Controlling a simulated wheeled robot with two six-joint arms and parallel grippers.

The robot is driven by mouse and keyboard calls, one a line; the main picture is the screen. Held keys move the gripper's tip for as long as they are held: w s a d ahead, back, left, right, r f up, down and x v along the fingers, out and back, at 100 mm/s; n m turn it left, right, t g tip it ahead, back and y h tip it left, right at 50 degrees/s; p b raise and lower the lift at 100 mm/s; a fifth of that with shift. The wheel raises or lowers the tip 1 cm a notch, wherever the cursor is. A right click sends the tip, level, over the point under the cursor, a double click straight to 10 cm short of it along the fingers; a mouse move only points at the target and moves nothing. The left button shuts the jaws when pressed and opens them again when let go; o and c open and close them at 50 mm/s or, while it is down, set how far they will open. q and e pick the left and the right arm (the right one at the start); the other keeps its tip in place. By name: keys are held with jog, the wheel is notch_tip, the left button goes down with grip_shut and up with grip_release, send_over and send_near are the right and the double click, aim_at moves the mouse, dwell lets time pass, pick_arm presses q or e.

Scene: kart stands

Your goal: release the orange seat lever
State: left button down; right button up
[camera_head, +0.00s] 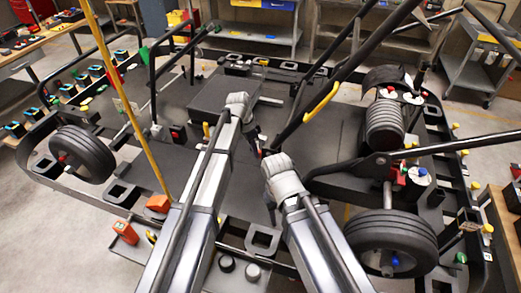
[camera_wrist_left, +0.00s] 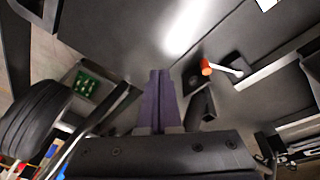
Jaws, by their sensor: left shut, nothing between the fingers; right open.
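The orange seat lever shows in the left wrist view as an orange knob (camera_wrist_left: 206,67) on a thin pale rod, set beside a dark square plate on a grey panel. I cannot make it out in the head view. My left gripper (camera_wrist_left: 158,75) has its purple fingers shut together with nothing between them; they point up the picture, left of the knob and apart from it. In the head view, my left gripper (camera_head: 253,130) is over the kart's middle, its fingertips hard to see. My right gripper (camera_head: 268,157) is open and lower, its fingers mostly hidden by the wrist.
The black kart frame (camera_head: 130,211) surrounds both arms. A rear wheel (camera_head: 392,240) is at lower right and another wheel (camera_head: 84,153) at left. A yellow pole (camera_head: 128,95) and a yellow-gripped bar (camera_head: 321,102) rise nearby. A workbench (camera_head: 30,50) stands at upper left.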

pick_arm(q)
jog(key=w+a+m+h, duration=0.1)
jog(key=w+m, duration=0.3)
jog(key=w, duration=0.8)
jog(key=shift+a+f+t+h+b, duration=0.2)
jog(key=shift+a+t+h+b, duration=0.1)
jog(key=shift+h+b, duration=0.15)
pick_arm(e)
jog(key=shift+f, duration=0.65)
pick_arm(q)
jog(key=shift+w+d+f, duration=0.1)
jog(key=shift+f, duration=0.05)
pick_arm(e)
jog(key=shift+f, duration=0.15)
pick_arm(q)
jog(key=b+x, duration=0.9)
jog(key=shift+f, duration=0.4)
pick_arm(e)
notch_tip(320, 180, down, 9)
jog(key=shift+f, duration=0.1)
pick_arm(q)
jog(key=shift+a+m, duration=0.35)
jog(key=shift+m, duration=0.35)
pick_arm(e)
jog(key=shift+s+d, duration=0.1)
jog(key=shift+d, duration=0.15)
